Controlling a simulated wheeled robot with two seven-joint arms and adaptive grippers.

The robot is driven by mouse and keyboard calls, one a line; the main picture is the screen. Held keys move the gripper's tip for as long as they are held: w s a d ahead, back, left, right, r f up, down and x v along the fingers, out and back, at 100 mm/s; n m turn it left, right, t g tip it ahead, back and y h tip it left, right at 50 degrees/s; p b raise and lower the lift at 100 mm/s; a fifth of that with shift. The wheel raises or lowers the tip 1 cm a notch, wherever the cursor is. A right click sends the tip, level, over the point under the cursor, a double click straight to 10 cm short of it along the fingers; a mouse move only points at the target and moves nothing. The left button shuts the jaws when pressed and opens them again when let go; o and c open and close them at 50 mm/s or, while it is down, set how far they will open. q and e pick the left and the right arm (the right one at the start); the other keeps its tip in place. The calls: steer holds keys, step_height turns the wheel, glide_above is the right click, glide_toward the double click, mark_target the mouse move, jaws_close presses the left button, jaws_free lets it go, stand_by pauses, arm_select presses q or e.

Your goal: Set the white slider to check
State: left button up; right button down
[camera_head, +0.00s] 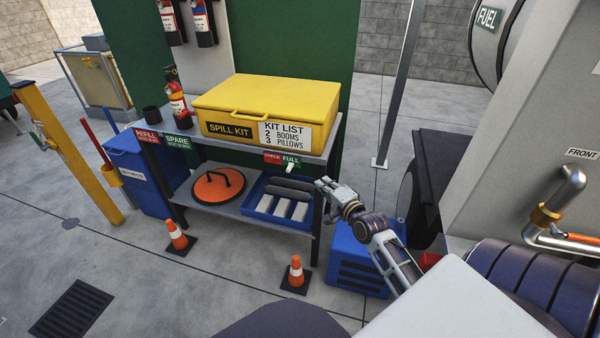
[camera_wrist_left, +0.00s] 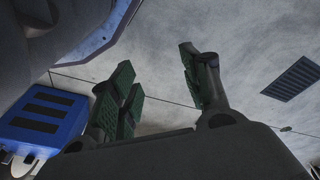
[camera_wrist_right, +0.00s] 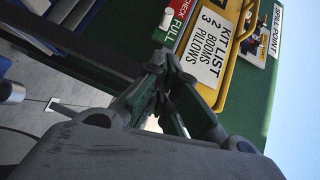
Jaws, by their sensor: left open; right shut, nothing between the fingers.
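The white slider (camera_head: 290,168) is a small white tab on the front edge of the shelf's top board. It sits under the FULL half of the red and green CHECK/FULL label (camera_head: 282,159), to the right of the red CHECK half. My right gripper (camera_head: 322,185) is shut and empty, a little right of and below the slider, apart from it. My left gripper (camera_wrist_left: 160,82) is open and empty above the floor.
A yellow spill kit box (camera_head: 265,108) stands on the shelf top above the label. A blue tray (camera_head: 300,217) and an orange lid (camera_head: 217,186) lie on the lower shelf. A dark shelf post stands close to my right gripper. Orange cones (camera_head: 296,272) stand on the floor in front.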

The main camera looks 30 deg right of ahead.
steer(key=shift+w, duration=1.5)
steer(key=b, duration=0.3)
glide_toward(294, 165)
steer(key=shift+w+d, duration=0.55)
steer(key=shift+w, duration=1.2)
steer(key=shift+w+a+f, duration=0.2)
steer(key=shift+w+a, duration=0.2)
steer(key=shift+w, duration=0.1)
arm_select(q)
steer(key=shift+t, duration=0.4)
steer(key=r, duration=0.3)
steer(key=w+d+r, duration=0.1)
steer(key=shift+r, duration=0.35)
arm_select(e)
steer(key=shift+a, duration=0.1)
arm_select(q)
steer(key=shift+s, duration=0.1)
arm_select(e)
steer(key=shift+w, duration=0.1)
